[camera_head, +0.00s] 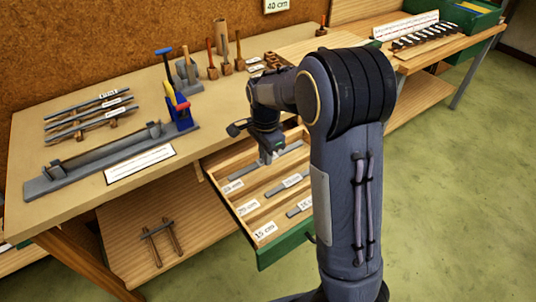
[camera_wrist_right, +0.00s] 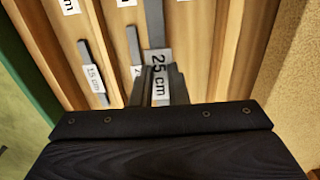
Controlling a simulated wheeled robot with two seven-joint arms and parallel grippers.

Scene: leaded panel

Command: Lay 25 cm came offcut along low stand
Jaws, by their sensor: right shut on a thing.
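The 25 cm came offcut (camera_head: 290,148) is a thin grey strip in the far compartment of the open drawer. My right gripper (camera_head: 268,159) reaches down into that compartment and is shut on the strip. In the right wrist view the strip (camera_wrist_right: 154,22) runs up from between my fingertips (camera_wrist_right: 160,88), beside a "25 cm" label. It appears still low in the drawer; whether it touches the floor cannot be told. A small stand (camera_head: 160,240) with two wooden rails and a dark crossbar is on the shelf under the bench; I take it as the low stand. My left gripper is out of view.
The drawer (camera_head: 262,250) also holds shorter strips by "20 cm" and "15 cm" labels. On the bench (camera_head: 130,195) are a rack of long grey strips (camera_head: 90,122), a grey channel fixture (camera_head: 90,165) and upright tools (camera_head: 225,55). My right arm hides the drawer's right side.

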